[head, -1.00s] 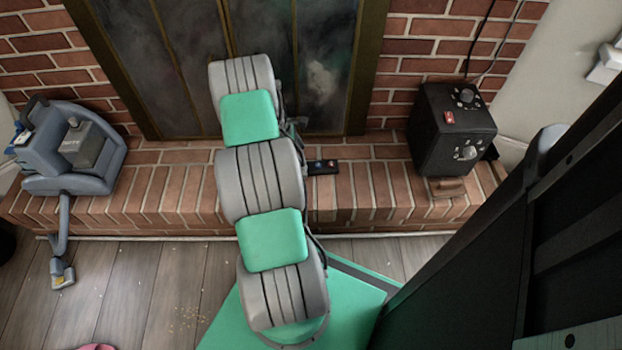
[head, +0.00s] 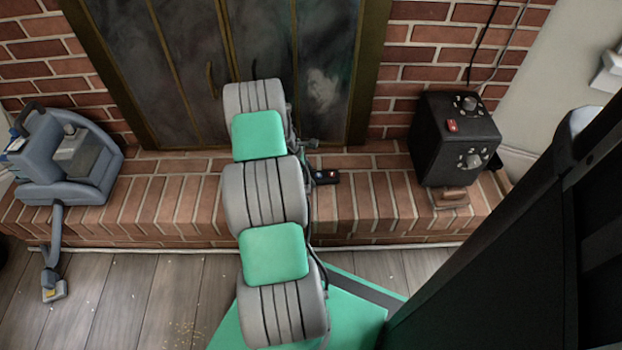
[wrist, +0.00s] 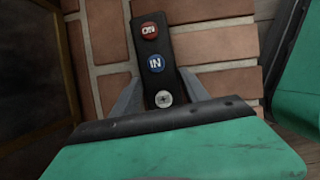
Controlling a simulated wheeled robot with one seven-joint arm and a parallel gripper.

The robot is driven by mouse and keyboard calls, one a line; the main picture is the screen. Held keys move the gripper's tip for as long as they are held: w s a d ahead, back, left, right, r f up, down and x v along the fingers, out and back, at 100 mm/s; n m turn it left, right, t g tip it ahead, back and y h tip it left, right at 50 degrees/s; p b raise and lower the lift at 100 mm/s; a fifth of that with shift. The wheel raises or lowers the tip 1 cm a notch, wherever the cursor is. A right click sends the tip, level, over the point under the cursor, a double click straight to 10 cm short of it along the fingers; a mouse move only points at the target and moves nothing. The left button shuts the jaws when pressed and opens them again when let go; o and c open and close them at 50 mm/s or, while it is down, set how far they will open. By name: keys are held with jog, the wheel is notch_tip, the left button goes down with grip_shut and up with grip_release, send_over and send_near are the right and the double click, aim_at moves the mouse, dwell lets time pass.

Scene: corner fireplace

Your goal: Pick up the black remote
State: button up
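The black remote (head: 327,177) lies on the brick hearth, just right of my arm in the head view. In the wrist view the remote (wrist: 157,62) is large, with a red "ON" button, a blue "IN" button and a grey button. The two grey fingers of my gripper (wrist: 160,75) stand apart, one on each side of the remote, with their tips close to its edges. I cannot tell whether they touch it. The remote's near end is hidden behind my gripper's body.
A black box with knobs (head: 454,140) stands on the hearth to the right. A grey-blue vacuum-like machine (head: 65,165) stands at the left. The fireplace doors (head: 180,75) rise behind the hearth (head: 180,200). Bare brick lies between remote and box.

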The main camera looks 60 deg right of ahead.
jog(key=c, duration=1)
jog(key=shift+c, duration=0.2)
jog(key=shift+r, duration=0.15)
